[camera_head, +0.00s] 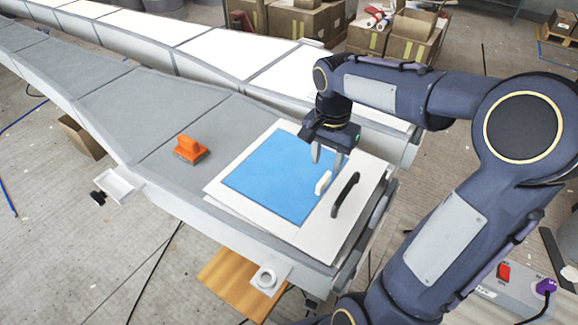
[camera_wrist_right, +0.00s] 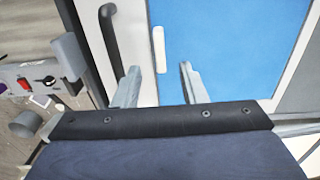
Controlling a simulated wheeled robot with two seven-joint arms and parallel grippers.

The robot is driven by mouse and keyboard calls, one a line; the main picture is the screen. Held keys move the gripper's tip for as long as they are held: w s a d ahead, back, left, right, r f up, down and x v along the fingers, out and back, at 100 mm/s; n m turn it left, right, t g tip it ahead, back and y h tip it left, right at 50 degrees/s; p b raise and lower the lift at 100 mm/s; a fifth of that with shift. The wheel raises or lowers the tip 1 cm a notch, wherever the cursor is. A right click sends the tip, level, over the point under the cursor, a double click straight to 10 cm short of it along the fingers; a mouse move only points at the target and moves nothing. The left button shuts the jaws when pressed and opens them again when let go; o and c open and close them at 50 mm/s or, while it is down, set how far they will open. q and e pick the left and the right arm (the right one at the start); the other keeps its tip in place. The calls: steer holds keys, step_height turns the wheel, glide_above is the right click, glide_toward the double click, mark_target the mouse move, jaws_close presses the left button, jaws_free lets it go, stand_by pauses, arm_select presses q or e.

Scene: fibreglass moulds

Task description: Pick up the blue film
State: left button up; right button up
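The blue film (camera_head: 270,175) lies flat on a white board (camera_head: 222,187) at the near end of the grey mould. A small white tab or handle (camera_head: 323,182) stands at the film's right edge. My right gripper (camera_head: 327,166) is above the film's right side, fingers pointing down and apart, with nothing between them. In the right wrist view the open fingers (camera_wrist_right: 157,86) are just short of the white tab (camera_wrist_right: 160,48), with the blue film (camera_wrist_right: 215,45) beyond. Whether the fingertips touch anything cannot be told. My left gripper is not in view.
A black handle (camera_head: 345,195) is on the board right of the tab, close to my right gripper. An orange tool (camera_head: 190,149) sits on the grey mould (camera_head: 150,105) to the left. Cardboard boxes (camera_head: 300,18) stand behind. A box with a red switch (camera_head: 505,275) is at lower right.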

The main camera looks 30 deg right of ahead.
mark_target(324, 179)
step_height(324, 179, down, 6)
steer(key=shift+r+p, duration=0.1)
steer(key=shift+p, duration=0.3)
jaws_close()
